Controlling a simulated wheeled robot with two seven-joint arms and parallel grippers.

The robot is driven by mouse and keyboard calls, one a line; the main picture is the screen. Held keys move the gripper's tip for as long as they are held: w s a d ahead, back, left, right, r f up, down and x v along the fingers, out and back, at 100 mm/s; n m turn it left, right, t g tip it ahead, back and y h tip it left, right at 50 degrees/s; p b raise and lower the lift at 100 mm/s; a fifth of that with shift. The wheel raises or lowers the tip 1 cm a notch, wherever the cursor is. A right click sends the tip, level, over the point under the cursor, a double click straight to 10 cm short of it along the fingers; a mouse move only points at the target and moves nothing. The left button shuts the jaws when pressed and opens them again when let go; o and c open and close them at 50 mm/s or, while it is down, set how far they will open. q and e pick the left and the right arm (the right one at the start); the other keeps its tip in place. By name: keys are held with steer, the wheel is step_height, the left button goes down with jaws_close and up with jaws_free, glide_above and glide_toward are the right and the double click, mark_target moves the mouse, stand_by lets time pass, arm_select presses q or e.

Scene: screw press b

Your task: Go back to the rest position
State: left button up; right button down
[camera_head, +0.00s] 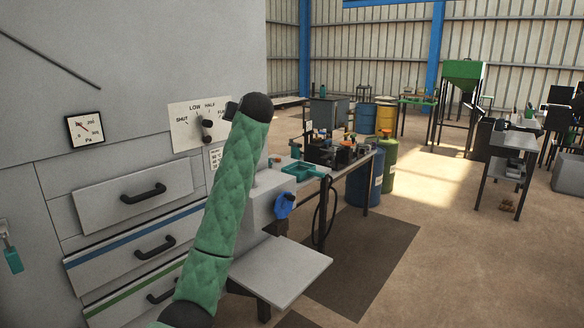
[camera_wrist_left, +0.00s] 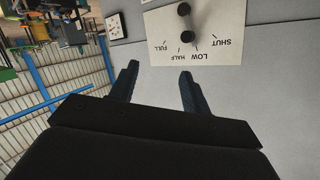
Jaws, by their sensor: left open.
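My left arm, in a green quilted sleeve, rises through the middle of the head view and ends in a black joint beside the dial plate. Its fingers cannot be made out there. In the left wrist view my left gripper (camera_wrist_left: 158,70) is open and empty, its two dark fingers apart. The white dial plate (camera_head: 182,139), marked SHUT, LOW, HALF and FULL, is on the grey cabinet. It shows upside down in the wrist view (camera_wrist_left: 222,15), beyond the fingertips. Its black knob (camera_head: 207,124) points roughly between LOW and HALF; the fingers are clear of it (camera_wrist_left: 187,36). My right gripper is not in view.
The grey cabinet (camera_head: 120,190) with drawers and a pressure gauge (camera_head: 85,129) fills the left. A machine with a blue knob (camera_head: 284,205) and a flat grey plate (camera_head: 280,270) stands right of my arm. A workbench (camera_head: 340,165) and drums (camera_head: 388,163) stand behind.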

arm_select(q)
steer(key=s+d+f+m+g+h, duration=0.1)
steer(key=s+f+h, duration=0.1)
steer(key=s+f, duration=0.9)
steer(key=s+d+f+m+g+h, duration=0.1)
steer(key=s+f+g+h, duration=0.35)
steer(key=f, duration=1.15)
steer(key=s+d+f+m+t+h, duration=0.1)
steer(key=s+f+t, duration=0.1)
steer(key=s+f, duration=1)
steer(key=s+a+f+g, duration=0.1)
steer(key=s+f+g, duration=0.3)
steer(key=s+f, duration=1.3)
steer(key=s+a+f+g, duration=0.1)
steer(key=s+f+g, duration=0.3)
steer(key=s+f, duration=1.3)
steer(key=s, duration=0.6)
steer(key=shift+s+a+f+g, duration=0.15)
steer(key=shift+s+a+g, duration=0.05)
steer(key=shift+a+g, duration=0.15)
steer(key=shift+y, duration=0.25)
